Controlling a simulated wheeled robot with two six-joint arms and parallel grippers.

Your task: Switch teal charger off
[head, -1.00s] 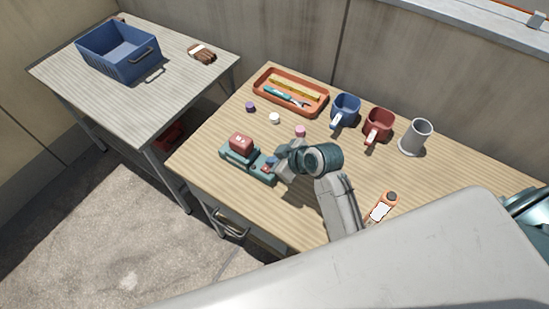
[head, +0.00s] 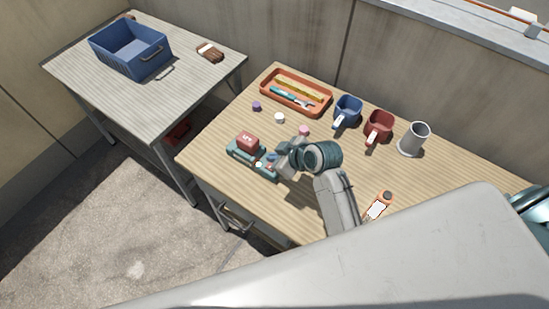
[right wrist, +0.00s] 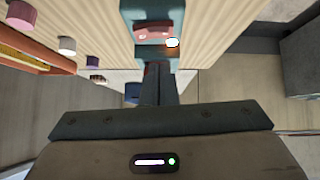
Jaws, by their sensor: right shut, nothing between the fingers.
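The teal charger (head: 236,153) sits on the wooden table with a red battery block (head: 247,141) on it. In the right wrist view the charger (right wrist: 150,14) is at the top centre, with a bright round light (right wrist: 172,43) and a reddish part near its close end. My right gripper (head: 274,168) is shut and empty at the charger's right end. Its dark fingers (right wrist: 158,82) point at that end in the wrist view; I cannot tell whether they touch it. The fingers partly hide the charger's near end, and the switch's position is unclear. My left gripper is not in view.
Behind are an orange tray (head: 322,109) with tools, a blue mug (head: 348,108), a red mug (head: 380,125) and a grey mug (head: 416,137). Small purple, white and pink pieces lie nearby. An orange meter (head: 378,207) lies right. A blue crate (head: 133,57) stands on the other table.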

